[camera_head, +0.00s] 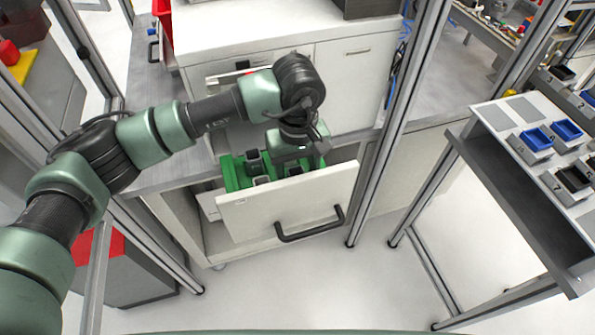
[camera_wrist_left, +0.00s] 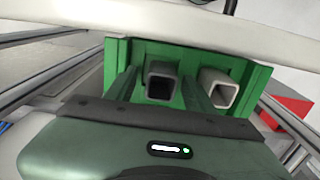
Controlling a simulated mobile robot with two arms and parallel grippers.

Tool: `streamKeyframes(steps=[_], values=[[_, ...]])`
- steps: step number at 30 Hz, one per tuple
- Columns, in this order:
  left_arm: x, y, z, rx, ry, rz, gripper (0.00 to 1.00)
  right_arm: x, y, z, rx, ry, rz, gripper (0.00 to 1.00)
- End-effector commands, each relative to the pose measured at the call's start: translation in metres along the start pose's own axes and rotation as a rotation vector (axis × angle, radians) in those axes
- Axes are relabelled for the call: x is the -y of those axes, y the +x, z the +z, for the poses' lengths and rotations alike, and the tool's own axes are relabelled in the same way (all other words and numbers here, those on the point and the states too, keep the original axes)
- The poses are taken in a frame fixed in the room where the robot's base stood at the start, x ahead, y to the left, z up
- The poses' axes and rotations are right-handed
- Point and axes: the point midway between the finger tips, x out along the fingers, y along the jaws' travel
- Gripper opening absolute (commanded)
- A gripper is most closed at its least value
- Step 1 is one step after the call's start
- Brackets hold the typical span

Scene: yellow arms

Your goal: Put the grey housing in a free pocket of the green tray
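The green tray (camera_head: 229,174) sits inside an open white drawer, and it also shows in the wrist view (camera_wrist_left: 117,53). Several square, hollow housings stand in it. In the wrist view a grey housing with a dark inside (camera_wrist_left: 161,79) is at the middle and a lighter grey housing (camera_wrist_left: 219,88) is to its right. The head view shows a dark-topped housing (camera_head: 253,160) at the tray's back left. My left gripper (camera_head: 290,150) is over the tray's right part, pointing down. My right gripper is out of view.
The white drawer front (camera_head: 290,200) with its black handle stands close beside the tray. A white cabinet is behind. At the right, a table holds blue bins (camera_head: 537,139) and dark bins (camera_head: 572,179). Metal posts stand around the drawer; the floor in front is clear.

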Motion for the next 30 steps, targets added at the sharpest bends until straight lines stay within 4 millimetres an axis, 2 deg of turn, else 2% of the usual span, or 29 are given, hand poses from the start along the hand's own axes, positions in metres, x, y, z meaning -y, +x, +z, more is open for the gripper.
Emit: streamKeyframes(steps=[5,7,21,25,30], values=[[0.000,-0.004,0.000,0.001,0.000,0.000,0.54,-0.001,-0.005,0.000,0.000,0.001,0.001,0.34],[0.000,-0.008,-0.001,-0.002,0.000,0.001,0.54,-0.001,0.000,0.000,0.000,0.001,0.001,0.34],[-0.001,-0.101,-0.001,-0.003,0.000,0.002,0.54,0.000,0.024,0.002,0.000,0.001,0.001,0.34],[0.000,-0.115,-0.001,-0.002,-0.001,0.001,0.54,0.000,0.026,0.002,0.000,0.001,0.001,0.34],[0.000,-0.122,0.000,0.000,0.000,0.000,0.54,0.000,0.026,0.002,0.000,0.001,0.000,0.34]])
